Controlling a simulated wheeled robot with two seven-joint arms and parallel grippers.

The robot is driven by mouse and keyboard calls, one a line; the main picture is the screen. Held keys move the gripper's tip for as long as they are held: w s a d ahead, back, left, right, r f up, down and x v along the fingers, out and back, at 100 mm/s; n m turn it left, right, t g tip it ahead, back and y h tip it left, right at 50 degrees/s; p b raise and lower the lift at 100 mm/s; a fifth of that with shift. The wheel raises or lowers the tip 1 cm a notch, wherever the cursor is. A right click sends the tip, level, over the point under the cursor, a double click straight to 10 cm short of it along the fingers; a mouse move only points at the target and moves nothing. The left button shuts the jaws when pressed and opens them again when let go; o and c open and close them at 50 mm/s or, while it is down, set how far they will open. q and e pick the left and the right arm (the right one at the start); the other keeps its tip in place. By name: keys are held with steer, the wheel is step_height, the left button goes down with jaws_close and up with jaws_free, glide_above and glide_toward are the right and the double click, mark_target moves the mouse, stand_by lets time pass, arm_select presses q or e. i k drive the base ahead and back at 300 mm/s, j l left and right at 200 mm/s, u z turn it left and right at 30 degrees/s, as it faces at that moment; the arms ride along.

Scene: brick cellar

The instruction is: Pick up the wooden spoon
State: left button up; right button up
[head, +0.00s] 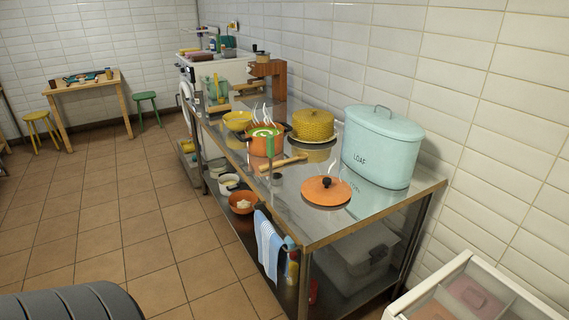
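I cannot make out a wooden spoon for certain. A light wooden stick-like piece (286,162) lies on the steel table (240,178), in front of the orange pot; it may be a spoon handle or a rolling pin. The orange pot (258,146) holds something green and white, with steam drawn above it. More wooden pieces (218,108) lie farther back on the table, too small to identify. Neither of my grippers is in view.
An orange lid (326,191) lies near the table's front end, beside a pale blue LOAF bin (381,147). A striped towel (269,247) hangs at the side.

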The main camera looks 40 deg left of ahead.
mark_target(303, 155)
steer(key=u, duration=1.35)
